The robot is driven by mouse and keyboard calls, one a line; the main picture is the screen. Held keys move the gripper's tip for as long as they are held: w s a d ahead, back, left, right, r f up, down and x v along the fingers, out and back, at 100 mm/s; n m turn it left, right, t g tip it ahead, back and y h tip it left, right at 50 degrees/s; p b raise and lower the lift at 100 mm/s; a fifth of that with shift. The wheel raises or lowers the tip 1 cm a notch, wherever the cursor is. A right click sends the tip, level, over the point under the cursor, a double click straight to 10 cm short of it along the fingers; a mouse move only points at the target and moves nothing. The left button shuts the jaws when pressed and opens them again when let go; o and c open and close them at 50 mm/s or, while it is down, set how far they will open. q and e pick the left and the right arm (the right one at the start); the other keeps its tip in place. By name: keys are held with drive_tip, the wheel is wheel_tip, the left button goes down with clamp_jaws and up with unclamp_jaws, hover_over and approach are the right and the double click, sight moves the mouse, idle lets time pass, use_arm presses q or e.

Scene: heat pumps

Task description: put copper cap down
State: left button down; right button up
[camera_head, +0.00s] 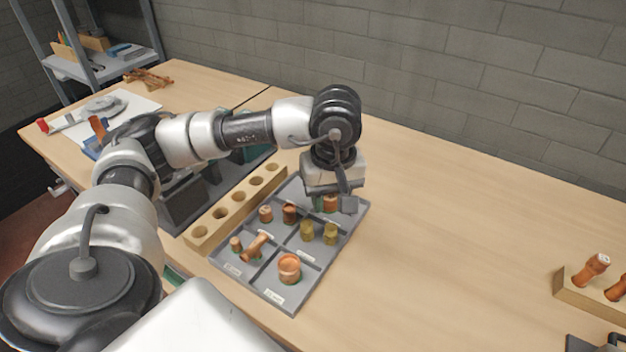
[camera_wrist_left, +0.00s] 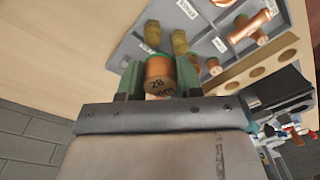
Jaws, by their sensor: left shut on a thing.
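My left gripper (camera_head: 335,206) is over the far end of the grey divided tray (camera_head: 322,262). It is shut on a copper cap (camera_head: 330,202). In the left wrist view the copper cap (camera_wrist_left: 159,76) sits between the two green-padded fingers (camera_wrist_left: 161,82), with "28" marked on its end face. I cannot tell whether the cap touches the tray floor. Other copper fittings lie in the tray: a wide ring-like one (camera_head: 289,268), a tee (camera_head: 254,247) and small caps (camera_head: 289,213). Two brass pieces (camera_head: 318,233) stand in a neighbouring compartment. My right gripper is not in view.
A wooden block with holes (camera_head: 236,212) stands along the tray's left side. A wooden holder (camera_head: 590,295) with copper pieces is at the right edge. The table (camera_head: 450,240) between is clear. A shelf (camera_head: 100,65) stands at the back left.

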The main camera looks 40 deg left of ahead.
use_arm(q)
drive_tip(key=a+f+n+b, duration=0.1)
drive_tip(key=a+n+b, duration=0.5)
drive_tip(key=n, duration=0.3)
hover_over(295, 192)
wheel_tip(295, 192, down, 7)
drive_tip(key=shift+s+r, duration=0.1)
drive_tip(key=shift+r, duration=0.1)
wheel_tip(295, 192, down, 4)
drive_tip(key=shift+f, duration=0.1)
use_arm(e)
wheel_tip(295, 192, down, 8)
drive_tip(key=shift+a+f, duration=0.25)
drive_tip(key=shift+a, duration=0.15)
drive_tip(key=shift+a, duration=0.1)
use_arm(q)
drive_tip(key=shift+f+b, duration=0.15)
drive_tip(key=shift+b, duration=0.15)
drive_tip(key=c, duration=0.7)
unclamp_jaws()
drive_tip(key=shift+c, duration=0.2)
